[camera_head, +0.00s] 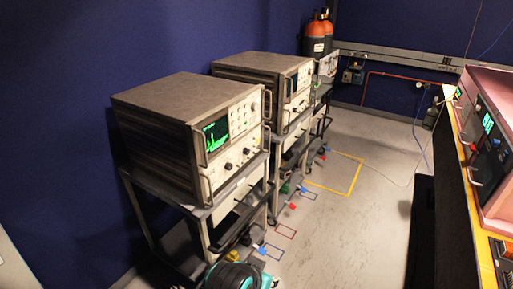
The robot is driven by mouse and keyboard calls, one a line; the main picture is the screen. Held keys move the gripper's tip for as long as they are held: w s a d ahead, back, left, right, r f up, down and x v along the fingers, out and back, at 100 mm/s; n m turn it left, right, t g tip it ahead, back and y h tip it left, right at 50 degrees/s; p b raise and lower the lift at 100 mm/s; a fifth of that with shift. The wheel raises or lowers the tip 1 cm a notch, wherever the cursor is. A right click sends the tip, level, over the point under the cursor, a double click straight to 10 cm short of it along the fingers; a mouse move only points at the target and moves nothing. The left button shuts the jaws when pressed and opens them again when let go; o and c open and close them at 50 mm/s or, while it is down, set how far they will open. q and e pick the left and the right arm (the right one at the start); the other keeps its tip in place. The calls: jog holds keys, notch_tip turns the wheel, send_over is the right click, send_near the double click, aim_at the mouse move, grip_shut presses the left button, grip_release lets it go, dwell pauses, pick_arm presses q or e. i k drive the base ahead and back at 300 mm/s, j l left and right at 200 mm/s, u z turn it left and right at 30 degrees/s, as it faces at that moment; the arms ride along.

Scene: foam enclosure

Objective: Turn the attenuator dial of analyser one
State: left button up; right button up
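The nearest analyser (160,128), a grey-brown box with a cream front, stands on a cart at left centre. Its lit screen (216,134) shows a green trace. Dark round knobs (229,166) sit in a row below the screen; I cannot tell which one is the attenuator dial. A similar second analyser (262,70) stands on a cart behind it. No label shows which is analyser one. Neither of my grippers is in view.
The near cart (190,206) has a drawer and lower shelf. A dark coiled item (232,277) lies at the bottom. Grey floor (345,225) is open right of the carts, with a yellow outline (355,178). A pink-cased instrument (490,95) stands on the right bench.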

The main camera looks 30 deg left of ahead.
aim_at(229, 166)
jog(key=i+u, duration=0.15)
jog(key=i, duration=0.3)
jog(key=i+l+u, duration=0.1)
jog(key=i, duration=0.35)
jog(key=i+l+u, duration=0.15)
jog(key=i, duration=0.25)
jog(key=i+l+u, duration=0.1)
jog(key=i+l, duration=0.2)
jog(key=i, duration=0.15)
jog(key=i+l+u, duration=0.2)
jog(key=u, duration=0.2)
jog(key=i+l+u, duration=0.6)
jog(key=u, duration=0.25)
jog(key=i+l+u, duration=0.15)
jog(key=l+u, duration=1.05)
jog(key=l, duration=0.2)
jog(key=l+u, duration=0.35)
jog(key=l, duration=0.35)
jog(key=k+l+u, duration=0.1)
jog(key=l+u, duration=0.2)
jog(key=l, duration=0.35)
